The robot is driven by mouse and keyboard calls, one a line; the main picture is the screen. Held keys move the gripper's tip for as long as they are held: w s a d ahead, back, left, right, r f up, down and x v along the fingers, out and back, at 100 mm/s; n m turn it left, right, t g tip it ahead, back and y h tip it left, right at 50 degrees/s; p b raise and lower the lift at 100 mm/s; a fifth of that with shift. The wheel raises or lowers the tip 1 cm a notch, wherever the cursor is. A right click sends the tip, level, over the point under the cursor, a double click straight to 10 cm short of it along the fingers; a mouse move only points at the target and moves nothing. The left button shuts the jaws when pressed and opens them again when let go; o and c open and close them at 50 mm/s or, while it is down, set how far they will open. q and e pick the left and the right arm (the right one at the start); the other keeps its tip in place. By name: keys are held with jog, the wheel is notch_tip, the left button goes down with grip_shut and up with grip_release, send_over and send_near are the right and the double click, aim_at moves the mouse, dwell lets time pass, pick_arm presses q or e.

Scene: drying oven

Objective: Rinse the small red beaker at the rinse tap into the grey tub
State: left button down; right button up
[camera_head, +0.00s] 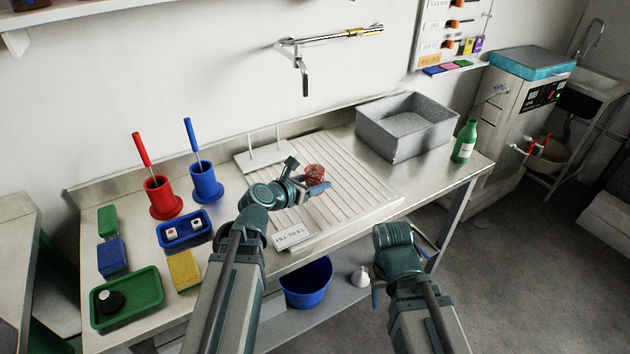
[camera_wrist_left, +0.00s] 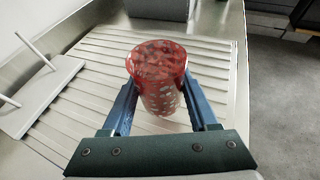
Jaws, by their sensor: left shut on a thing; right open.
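The small red beaker (camera_head: 315,172) is see-through with a mottled red and pale surface. My left gripper (camera_head: 308,187) is shut on it over the ribbed drainboard. In the left wrist view the beaker (camera_wrist_left: 158,80) sits between the two blue fingers of the left gripper (camera_wrist_left: 160,100). Whether its base touches the drainboard cannot be told. The rinse tap (camera_head: 304,75) is on the wall above and behind, with its spout pointing down. The grey tub (camera_head: 385,150) stands on the bench to the right of the beaker. My right gripper (camera_head: 376,288) is low, in front of the bench, mostly hidden by its arm.
A green bottle (camera_head: 465,142) is right of the grey tub. Red (camera_head: 160,200) and blue (camera_head: 206,185) brush holders and a green tray (camera_head: 145,308) are at left. The ribbed drainboard (camera_head: 355,190) is clear toward the tub.

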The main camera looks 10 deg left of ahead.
aim_at(319, 169)
pick_arm(q)
notch_tip(319, 169, up, 4)
jog(key=p, duration=0.4)
jog(key=shift+r, duration=0.1)
